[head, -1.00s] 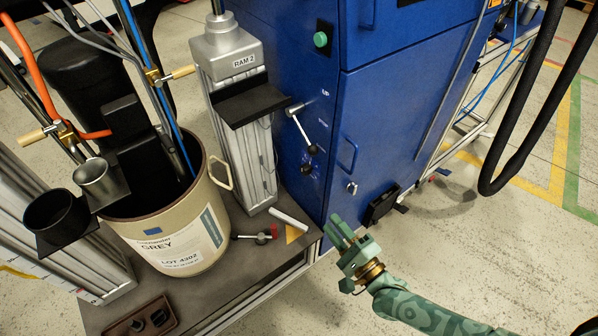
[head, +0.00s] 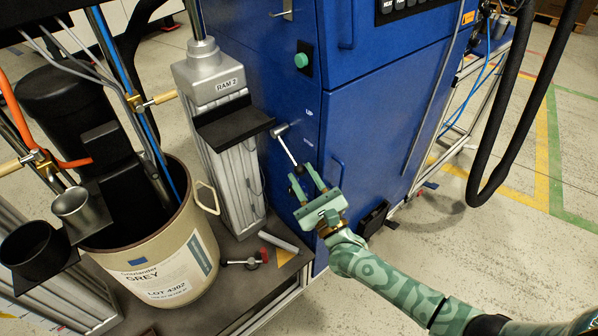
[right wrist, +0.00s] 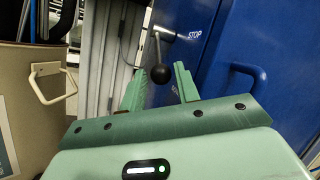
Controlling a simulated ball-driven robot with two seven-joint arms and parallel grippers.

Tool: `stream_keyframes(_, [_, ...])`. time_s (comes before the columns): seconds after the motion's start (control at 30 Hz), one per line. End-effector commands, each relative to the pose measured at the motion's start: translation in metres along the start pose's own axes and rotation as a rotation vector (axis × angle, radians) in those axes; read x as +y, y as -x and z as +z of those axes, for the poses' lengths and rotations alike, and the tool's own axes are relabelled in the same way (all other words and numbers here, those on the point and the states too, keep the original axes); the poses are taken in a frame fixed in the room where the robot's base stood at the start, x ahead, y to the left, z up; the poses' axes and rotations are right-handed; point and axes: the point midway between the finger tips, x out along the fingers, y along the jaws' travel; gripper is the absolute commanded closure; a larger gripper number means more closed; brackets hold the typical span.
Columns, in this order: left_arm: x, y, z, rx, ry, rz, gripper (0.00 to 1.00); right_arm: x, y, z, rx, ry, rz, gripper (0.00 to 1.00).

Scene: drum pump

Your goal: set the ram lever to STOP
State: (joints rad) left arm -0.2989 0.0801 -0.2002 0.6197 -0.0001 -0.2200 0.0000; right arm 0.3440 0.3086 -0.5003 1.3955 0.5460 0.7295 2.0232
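The ram lever (head: 287,148) is a thin metal rod on the blue cabinet's side, with its pivot near the ram column. It slants down and to the right, its end below the STOP label (head: 308,141). The black ball knob (right wrist: 160,73) shows in the right wrist view, between the fingertips, with a gap on each side. My green right gripper (head: 302,175) is open at the lever's lower end; whether it touches the knob cannot be told. The STOP label also shows in the right wrist view (right wrist: 195,35). My left gripper is not in view.
The RAM 2 column (head: 215,90) with its black shelf (head: 233,121) stands left of the lever. The blue cabinet (head: 375,120) has a protruding handle (head: 337,172) right of the gripper. A cream drum (head: 180,245) stands at the left.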

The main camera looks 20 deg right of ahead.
Motion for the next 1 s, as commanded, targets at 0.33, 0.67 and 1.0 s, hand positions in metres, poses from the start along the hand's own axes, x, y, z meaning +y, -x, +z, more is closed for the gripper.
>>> stream_keyframes(0.33, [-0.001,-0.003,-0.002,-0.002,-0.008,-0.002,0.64,0.000,-0.022,0.000,0.001,0.001,0.001,0.68])
stream_keyframes(0.67, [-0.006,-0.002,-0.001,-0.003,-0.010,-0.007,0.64,0.000,-0.022,0.000,0.001,0.001,0.001,1.00])
stream_keyframes(1.0, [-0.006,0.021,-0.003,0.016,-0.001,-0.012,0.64,-0.007,-0.024,0.013,0.045,0.014,0.031,1.00])
